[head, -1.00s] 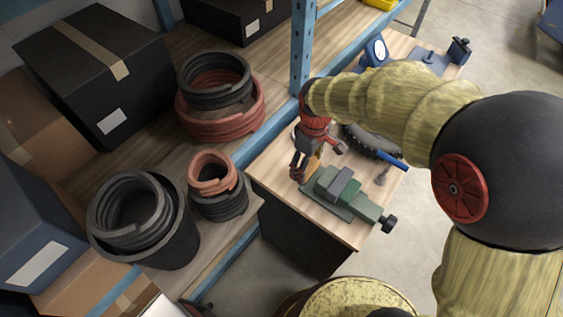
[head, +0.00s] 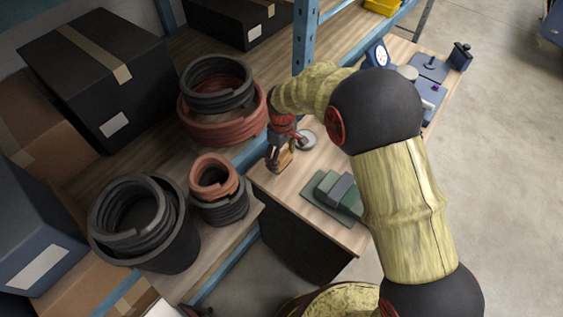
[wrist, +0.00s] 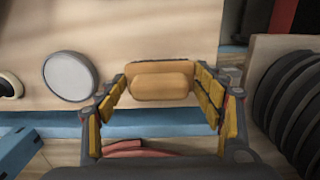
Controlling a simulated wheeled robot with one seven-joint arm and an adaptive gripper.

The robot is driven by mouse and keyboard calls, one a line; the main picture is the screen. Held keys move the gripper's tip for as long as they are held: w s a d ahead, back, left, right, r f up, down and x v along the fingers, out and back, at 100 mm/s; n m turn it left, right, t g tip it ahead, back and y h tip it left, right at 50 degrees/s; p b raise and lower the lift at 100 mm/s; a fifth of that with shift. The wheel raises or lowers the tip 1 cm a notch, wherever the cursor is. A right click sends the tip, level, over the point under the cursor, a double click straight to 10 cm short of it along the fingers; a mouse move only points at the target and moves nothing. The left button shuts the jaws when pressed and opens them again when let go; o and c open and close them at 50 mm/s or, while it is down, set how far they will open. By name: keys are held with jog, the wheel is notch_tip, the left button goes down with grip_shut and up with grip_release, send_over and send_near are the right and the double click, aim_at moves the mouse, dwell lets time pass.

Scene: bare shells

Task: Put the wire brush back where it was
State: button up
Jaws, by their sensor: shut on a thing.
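The wire brush shows as a tan wooden block (wrist: 160,80) between my fingertips in the wrist view. Its bristles cannot be made out. My gripper (head: 279,161) is shut on it, with a padded finger at each end of the block. In the head view the gripper hangs over the left end of the wooden bench top (head: 290,185), close to the blue shelf edge, and the brush is a small tan patch at its fingers. I cannot tell whether the brush touches the bench.
A green vise (head: 338,190) sits on the bench, partly behind my arm. A round grey disc (head: 306,139) lies just right of the gripper. A blue upright (head: 305,40) rises behind. Red and black coils (head: 222,115) and smaller coils (head: 217,190) stand on the shelf to the left.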

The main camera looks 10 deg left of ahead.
aim_at(282, 162)
jog(key=shift+w+a+f, duration=0.1)
jog(key=shift+w+f, duration=0.05)
jog(key=shift+f, duration=1.6)
jog(key=shift+f, duration=0.2)
jog(key=o, duration=1.1)
jog(key=shift+o, duration=0.6)
jog(key=shift+r, duration=0.15)
notch_tip(282, 162, up, 12)
jog(key=shift+r, duration=0.1)
